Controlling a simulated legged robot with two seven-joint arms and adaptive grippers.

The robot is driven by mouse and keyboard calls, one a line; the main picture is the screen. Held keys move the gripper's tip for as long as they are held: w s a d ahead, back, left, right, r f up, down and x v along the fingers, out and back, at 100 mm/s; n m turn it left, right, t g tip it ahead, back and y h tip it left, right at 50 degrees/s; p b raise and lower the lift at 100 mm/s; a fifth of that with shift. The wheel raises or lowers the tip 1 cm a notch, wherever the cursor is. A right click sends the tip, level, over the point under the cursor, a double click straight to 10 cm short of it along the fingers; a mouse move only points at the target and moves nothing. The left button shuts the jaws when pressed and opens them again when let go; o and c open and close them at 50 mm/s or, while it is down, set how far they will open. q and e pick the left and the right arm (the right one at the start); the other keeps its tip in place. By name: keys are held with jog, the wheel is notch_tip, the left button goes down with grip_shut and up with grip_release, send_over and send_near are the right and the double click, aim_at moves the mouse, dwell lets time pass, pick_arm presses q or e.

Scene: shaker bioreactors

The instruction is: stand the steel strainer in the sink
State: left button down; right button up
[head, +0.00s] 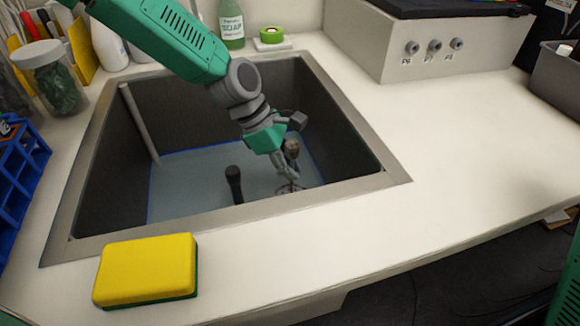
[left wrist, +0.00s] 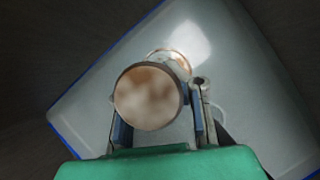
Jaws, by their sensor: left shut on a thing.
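The steel strainer (head: 291,148) is between the fingers of my left gripper (head: 286,170), inside the sink (head: 350,130). In the left wrist view its round, shiny brownish end (left wrist: 148,97) faces the camera, with the fingers (left wrist: 158,132) on both sides of it. My left gripper is shut on it and points down, low over the right part of the sink floor (head: 190,180). The strainer is partly hidden by the fingers. I cannot tell whether its lower end touches the floor. My right gripper is out of view.
A dark upright post (head: 233,185) stands in the sink left of my gripper. A pale rod (head: 138,120) leans along the left wall. A yellow sponge (head: 147,268) lies by the front rim. A jar (head: 52,78) and a blue rack (head: 20,160) stand left.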

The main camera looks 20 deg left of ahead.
pick_arm(q)
jog(key=shift+d+f, duration=0.15)
jog(key=shift+d, duration=0.1)
jog(key=shift+f, duration=0.1)
jog(key=shift+a+f, duration=0.2)
jog(key=shift+a, duration=0.05)
jog(key=c, duration=1.6)
grip_release()
jog(key=shift+a, duration=0.1)
jog(key=shift+o, duration=0.2)
